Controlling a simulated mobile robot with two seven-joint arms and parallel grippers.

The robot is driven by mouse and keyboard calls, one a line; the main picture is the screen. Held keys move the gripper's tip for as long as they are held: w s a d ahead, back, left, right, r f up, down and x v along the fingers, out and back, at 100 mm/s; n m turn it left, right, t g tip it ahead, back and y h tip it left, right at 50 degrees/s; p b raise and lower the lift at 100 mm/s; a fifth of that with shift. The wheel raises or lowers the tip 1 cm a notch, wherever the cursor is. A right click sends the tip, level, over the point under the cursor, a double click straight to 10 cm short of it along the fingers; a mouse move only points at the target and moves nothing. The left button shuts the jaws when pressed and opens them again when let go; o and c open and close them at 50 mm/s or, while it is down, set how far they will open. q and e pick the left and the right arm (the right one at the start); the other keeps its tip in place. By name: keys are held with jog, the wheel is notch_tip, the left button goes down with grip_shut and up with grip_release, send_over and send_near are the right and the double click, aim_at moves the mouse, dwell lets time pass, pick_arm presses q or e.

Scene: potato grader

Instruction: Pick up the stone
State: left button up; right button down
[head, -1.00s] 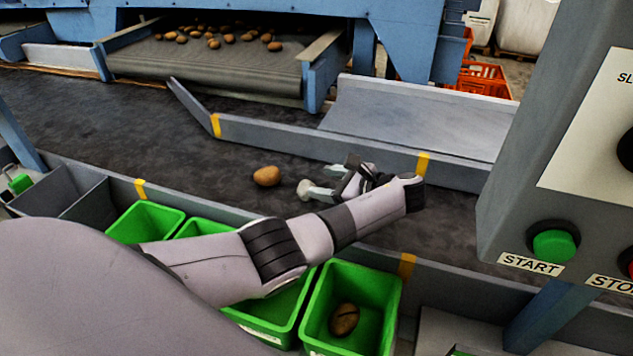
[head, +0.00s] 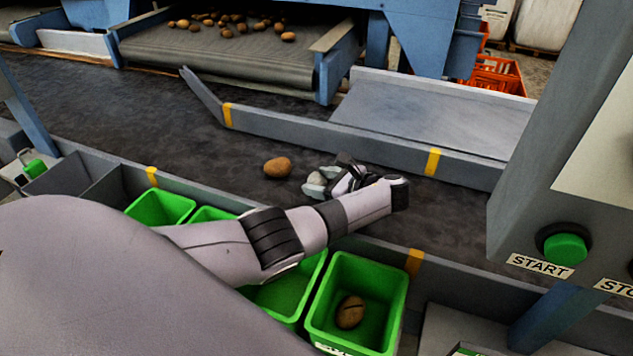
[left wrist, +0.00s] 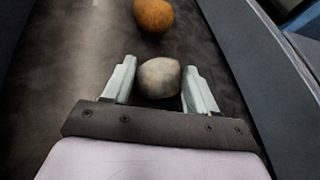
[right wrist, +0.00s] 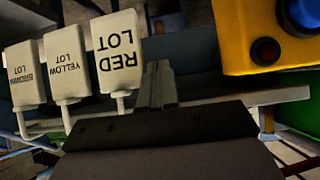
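The stone (left wrist: 160,77) is pale grey and rounded. It lies on the dark belt between the two fingers of my left gripper (left wrist: 159,82) in the left wrist view. The fingers are apart, one on each side of it; whether they touch it I cannot tell. In the head view my left gripper (head: 326,180) is low over the belt and the stone is partly hidden by the fingers. My right gripper (right wrist: 162,86) shows in the right wrist view with its fingers together and nothing seen between them.
A brown potato (head: 277,167) lies on the belt (head: 130,115) just left of the gripper. A green bin (head: 390,290) holding one potato (head: 350,312) stands in front. A grey guide rail (head: 300,138) lies behind. The control box (head: 560,150) is at right.

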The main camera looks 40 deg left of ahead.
pick_arm(q)
jog(key=c, duration=0.5)
jog(key=shift+c, duration=0.4)
jog(key=shift+r, duration=0.15)
